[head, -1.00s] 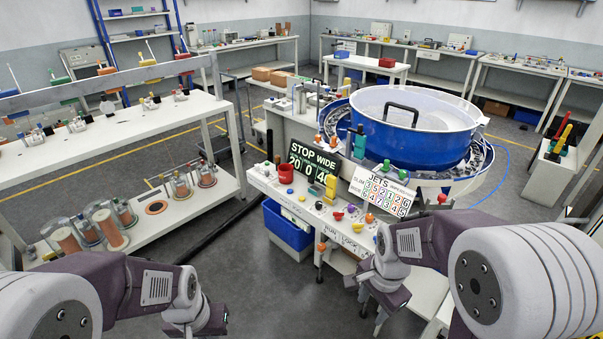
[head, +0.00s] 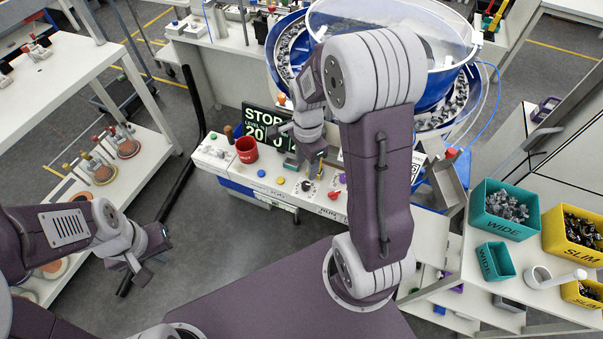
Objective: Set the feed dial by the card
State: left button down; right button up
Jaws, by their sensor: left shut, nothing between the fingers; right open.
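The control panel (head: 238,174) is in the head view's middle, with several coloured knobs along its front. I cannot tell which is the feed dial. The card is mostly hidden behind my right arm; a white edge (head: 418,160) shows. The green-lettered sign (head: 262,121) reads STOP, partly covered. My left gripper (head: 137,272) is shut and empty, left of the panel.
The blue bowl feeder (head: 437,88) is behind. Teal bins (head: 538,226) and yellow bins (head: 552,232) of parts stand at right. A shelf (head: 150,150) is at left, with open floor between.

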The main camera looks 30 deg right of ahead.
aim_at(306, 184)
notch_tip(306, 184, down, 8)
jog(key=shift+w+f, duration=0.1)
jog(key=shift+f, duration=0.15)
jog(key=shift+s+f, duration=0.2)
jog(key=shift+f, duration=0.1)
jog(key=shift+w, duration=0.1)
jog(key=c, duration=0.4)
grip_shut()
